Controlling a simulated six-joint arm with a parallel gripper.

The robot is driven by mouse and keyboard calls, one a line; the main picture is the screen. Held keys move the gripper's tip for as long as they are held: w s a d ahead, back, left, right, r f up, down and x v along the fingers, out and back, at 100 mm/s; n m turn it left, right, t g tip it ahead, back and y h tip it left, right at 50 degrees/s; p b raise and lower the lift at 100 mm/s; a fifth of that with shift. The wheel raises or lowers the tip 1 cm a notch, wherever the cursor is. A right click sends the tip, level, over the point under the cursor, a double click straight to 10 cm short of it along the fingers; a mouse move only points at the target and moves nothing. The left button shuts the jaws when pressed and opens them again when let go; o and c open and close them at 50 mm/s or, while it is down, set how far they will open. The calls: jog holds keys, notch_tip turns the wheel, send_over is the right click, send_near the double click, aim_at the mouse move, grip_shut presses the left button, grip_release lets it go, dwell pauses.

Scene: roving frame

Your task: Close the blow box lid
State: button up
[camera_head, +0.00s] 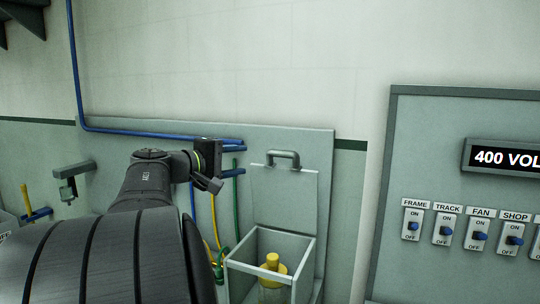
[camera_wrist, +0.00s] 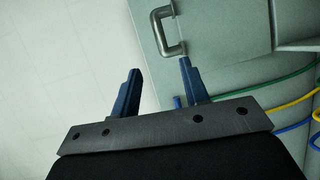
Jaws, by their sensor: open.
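The blow box (camera_head: 270,262) is a grey open-topped box on the wall panel, with a yellow-topped part (camera_head: 272,264) inside. Its lid (camera_head: 283,205) stands upright, open, behind the box. A grey bar handle (camera_head: 284,155) is at the lid's top edge. In the wrist view the handle (camera_wrist: 169,34) and lid (camera_wrist: 225,35) show at the top. My gripper (camera_wrist: 160,66) is open and empty, with two blue fingers. The right fingertip appears close to one end of the handle; I cannot tell whether they touch. In the head view my gripper (camera_head: 208,172) is left of the lid, its fingers mostly hidden.
A switch panel (camera_head: 380,200) with several blue switches and a display stands at the right. Blue, yellow and green pipes (camera_head: 236,195) run left of the lid. A grey bracket (camera_head: 72,180) is on the left wall. The space before the lid looks clear.

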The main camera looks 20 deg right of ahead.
aim_at(280, 154)
jog(key=x, duration=1.7)
jog(key=shift+w+r, duration=0.15)
jog(key=shift+w, duration=0.15)
grip_shut()
